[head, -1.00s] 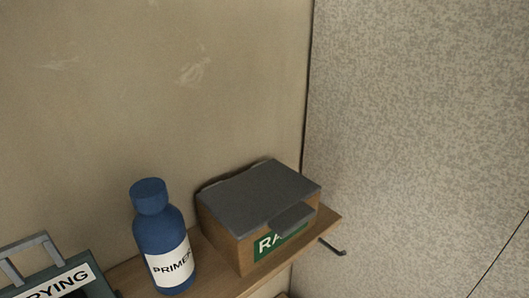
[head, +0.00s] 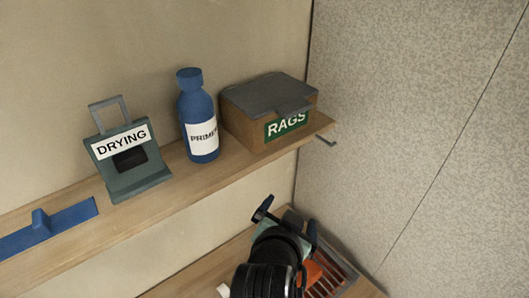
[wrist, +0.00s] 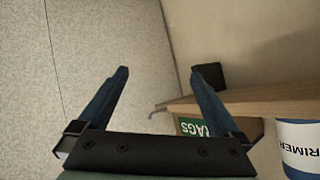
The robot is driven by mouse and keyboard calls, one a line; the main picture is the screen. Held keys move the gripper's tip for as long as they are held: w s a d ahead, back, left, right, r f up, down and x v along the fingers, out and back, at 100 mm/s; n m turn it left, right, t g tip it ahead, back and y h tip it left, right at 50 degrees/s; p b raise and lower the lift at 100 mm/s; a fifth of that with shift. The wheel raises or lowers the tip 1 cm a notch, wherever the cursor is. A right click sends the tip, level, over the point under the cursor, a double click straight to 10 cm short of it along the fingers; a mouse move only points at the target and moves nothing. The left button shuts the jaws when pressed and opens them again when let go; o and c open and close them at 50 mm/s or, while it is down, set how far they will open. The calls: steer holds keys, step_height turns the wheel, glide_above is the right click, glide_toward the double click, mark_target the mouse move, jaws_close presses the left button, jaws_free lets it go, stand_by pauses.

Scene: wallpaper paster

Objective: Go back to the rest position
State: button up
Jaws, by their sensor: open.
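My gripper (head: 287,222) shows in the head view at the lower middle, below the shelf and above a lower wooden surface. In the wrist view my gripper (wrist: 163,72) has its two blue fingers wide apart with nothing between them. The wrist view is turned over, with the labels upside down. The RAGS box (head: 250,125) sits on the shelf with its grey lid down. The gripper is apart from the box. Part of its green label also shows in the wrist view (wrist: 190,127), behind a finger.
The wooden shelf (head: 150,205) also holds a blue PRIMER bottle (head: 198,112), a DRYING sign stand (head: 128,165) and a blue tool (head: 50,228). A hook (head: 326,141) juts from the shelf's right end. An orange item (head: 312,272) and a slatted tray (head: 335,283) lie below. A patterned wall closes the right.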

step_height(320, 180, up, 27)
steer(key=w+a+n+t+y, duration=0.1)
steer(key=a+n+t, duration=0.25)
steer(key=t, duration=0.55)
steer(key=s+r+n+t+y, duration=0.1)
steer(key=s+r+t, duration=0.2)
steer(key=r, duration=0.6)
steer(key=s+a+r+n+t, duration=0.1)
steer(key=s+r+t, duration=0.3)
steer(key=s+r, duration=0.4)
step_height(320, 180, up, 2)
steer(key=shift+s+r+n+y, duration=0.1)
steer(key=shift+s+n+y, duration=0.25)
steer(key=shift+n, duration=0.4)
steer(key=shift+w+a, duration=0.1)
